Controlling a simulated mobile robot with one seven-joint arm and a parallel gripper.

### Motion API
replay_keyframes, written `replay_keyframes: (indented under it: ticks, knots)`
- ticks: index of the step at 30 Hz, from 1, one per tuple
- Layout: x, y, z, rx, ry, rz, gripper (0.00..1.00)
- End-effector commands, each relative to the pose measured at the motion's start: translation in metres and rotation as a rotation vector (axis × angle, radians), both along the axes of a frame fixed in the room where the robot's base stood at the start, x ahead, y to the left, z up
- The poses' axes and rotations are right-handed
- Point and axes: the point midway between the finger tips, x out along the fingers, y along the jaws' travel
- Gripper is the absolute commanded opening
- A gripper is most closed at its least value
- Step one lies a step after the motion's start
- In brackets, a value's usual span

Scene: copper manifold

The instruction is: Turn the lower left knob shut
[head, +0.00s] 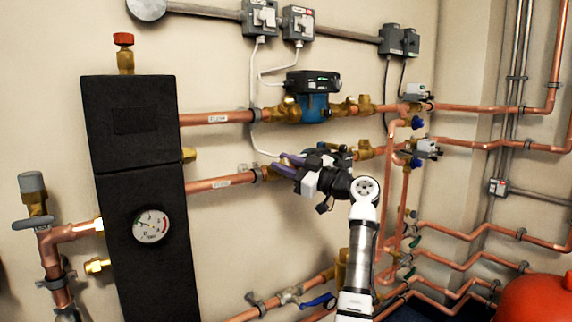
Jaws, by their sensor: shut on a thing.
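My gripper (281,163) reaches in from the lower right, with its purple fingers pointing left at the lower horizontal copper pipe (216,184). The fingers are shut at the brass fitting (268,172) on that pipe, just right of its label. The lower left knob sits between the fingers and is mostly hidden by them and the dark gripper body. How far it is turned cannot be seen. A thin white cable ends close to the fingertips.
A blue pump (312,106) sits above the gripper on the upper copper pipe (210,118). A black insulated unit with a gauge (151,225) stands left. Small blue knobs (418,124) are to the right. A blue lever (318,301) and a red vessel (538,299) are low.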

Motion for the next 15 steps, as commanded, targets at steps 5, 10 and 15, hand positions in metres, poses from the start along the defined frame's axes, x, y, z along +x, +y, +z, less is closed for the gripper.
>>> replay_keyframes:
  ticks: [5, 10, 15]
  knots:
    - [0.0003, 0.0005, -0.0012, -0.002, 0.001, 0.000, 0.04]
    - [0.0004, 0.0005, -0.0011, -0.001, 0.001, -0.001, 0.37]
    - [0.0003, 0.0003, -0.0006, -0.001, 0.001, -0.001, 0.49]
